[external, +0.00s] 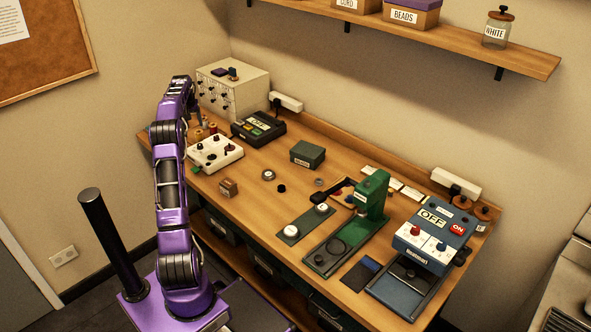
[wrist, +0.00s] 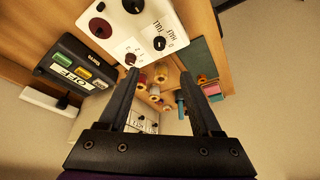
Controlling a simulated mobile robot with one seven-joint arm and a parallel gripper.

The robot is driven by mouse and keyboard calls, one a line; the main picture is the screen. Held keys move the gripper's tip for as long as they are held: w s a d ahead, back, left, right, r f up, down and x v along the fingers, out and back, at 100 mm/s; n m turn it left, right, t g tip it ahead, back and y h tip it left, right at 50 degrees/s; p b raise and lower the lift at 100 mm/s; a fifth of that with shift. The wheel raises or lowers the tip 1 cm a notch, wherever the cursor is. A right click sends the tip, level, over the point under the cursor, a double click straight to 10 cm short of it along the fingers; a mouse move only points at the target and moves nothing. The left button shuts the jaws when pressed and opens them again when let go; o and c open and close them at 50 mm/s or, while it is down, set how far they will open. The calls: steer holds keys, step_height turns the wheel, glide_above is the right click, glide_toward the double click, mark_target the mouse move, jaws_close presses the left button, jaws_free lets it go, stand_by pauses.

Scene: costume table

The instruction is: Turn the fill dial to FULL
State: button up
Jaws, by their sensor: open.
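The white control box (external: 228,158) stands at the left end of the table in the external view. In the wrist view the white box (wrist: 118,30) is at the top, with dark knobs. A small black dial (wrist: 159,42) sits beside the printed words HALF and FULL and a 0. Which mark it points to is too small to tell. My gripper (wrist: 160,75) is open and empty. In the picture its fingertips lie just below the white box, apart from the dial. In the external view my arm hides most of the gripper.
A dark box reading OFF (external: 258,128) is right of the white box. Several thread spools (wrist: 160,75) and a drawer cabinet (external: 238,92) are nearby. A small brown box (external: 228,188) stands near the table's front edge. A green press (external: 371,197) stands further right.

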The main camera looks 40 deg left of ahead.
mark_target(199, 145)
steer(key=x, duration=1.5)
steer(key=shift+w+f, duration=0.2)
steer(key=shift+f, duration=0.05)
steer(key=shift+a+r, duration=0.1)
jaws_close()
